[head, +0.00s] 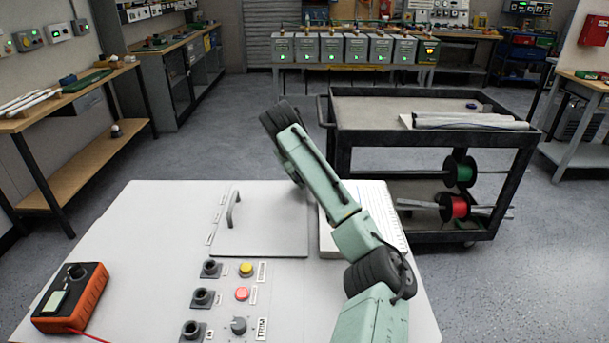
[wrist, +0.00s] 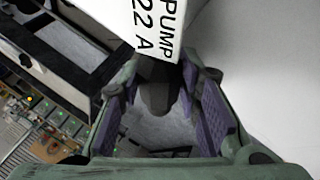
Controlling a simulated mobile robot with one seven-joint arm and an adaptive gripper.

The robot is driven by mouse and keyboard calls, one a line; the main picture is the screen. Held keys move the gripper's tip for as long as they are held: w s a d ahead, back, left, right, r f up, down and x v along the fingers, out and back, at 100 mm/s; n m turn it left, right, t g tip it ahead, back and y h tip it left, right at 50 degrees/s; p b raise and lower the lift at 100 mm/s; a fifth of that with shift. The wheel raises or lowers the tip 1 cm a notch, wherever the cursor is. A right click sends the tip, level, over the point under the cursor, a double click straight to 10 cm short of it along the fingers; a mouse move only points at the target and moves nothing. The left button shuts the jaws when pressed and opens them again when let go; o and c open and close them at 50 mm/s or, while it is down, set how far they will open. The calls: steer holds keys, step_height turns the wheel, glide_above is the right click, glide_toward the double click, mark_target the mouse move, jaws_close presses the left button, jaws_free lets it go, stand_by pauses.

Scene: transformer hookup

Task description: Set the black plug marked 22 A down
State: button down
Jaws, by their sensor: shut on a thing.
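My gripper (wrist: 162,84) is in the wrist view, its two green fingers with purple pads closed about a black plug (wrist: 155,94). A white tag (wrist: 150,28) reading "PUMP 22 A" is at the top of that view, over part of the plug. In the head view my green arm reaches up and left over the white panel (head: 150,240); my gripper and the plug cannot be made out there.
The panel carries several black sockets (head: 202,298), a yellow button (head: 246,270), a red button (head: 242,294), a knob (head: 238,325) and a handled lid (head: 262,245). An orange meter (head: 72,297) lies at left. A black cart (head: 345,130) stands behind. Grey boxes (head: 332,48) line the back bench.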

steer(key=shift+f, duration=0.25)
steer(key=shift+f, duration=0.55)
steer(key=shift+s, duration=0.1)
steer(key=c, duration=1.2)
jaws_free()
steer(key=shift+f, duration=0.2)
